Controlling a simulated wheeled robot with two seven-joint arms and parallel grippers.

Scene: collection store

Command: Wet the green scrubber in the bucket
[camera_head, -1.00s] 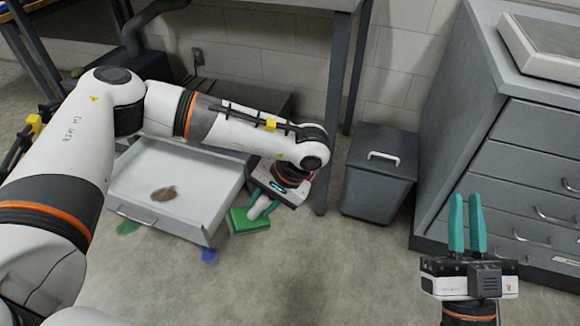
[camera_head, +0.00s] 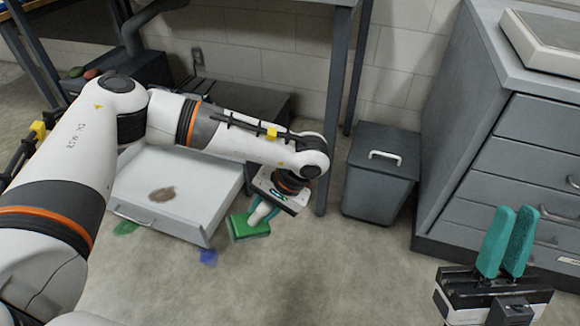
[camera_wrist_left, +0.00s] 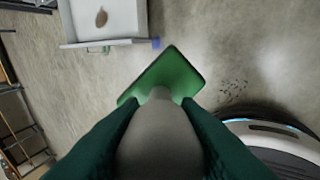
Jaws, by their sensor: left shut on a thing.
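The green scrubber (camera_head: 248,228) is a flat green block with a pale grey handle (camera_head: 262,211), right of the open drawer. My left gripper (camera_head: 266,208) is shut on the handle. The left wrist view shows the handle between the teal fingers, with the green block (camera_wrist_left: 172,75) beyond them. The block is over the floor; I cannot tell its height. My right gripper (camera_head: 508,242) is empty, its teal fingers upright with a narrow gap between them. A dark grey lidded bin (camera_head: 380,185) with a white handle stands near the table leg; I cannot tell whether it is the bucket.
A white drawer or tray (camera_head: 205,205) with a brown stain (camera_head: 162,194) lies low at the left. A grey drawer cabinet (camera_head: 520,165) stands right. The centre floor is clear.

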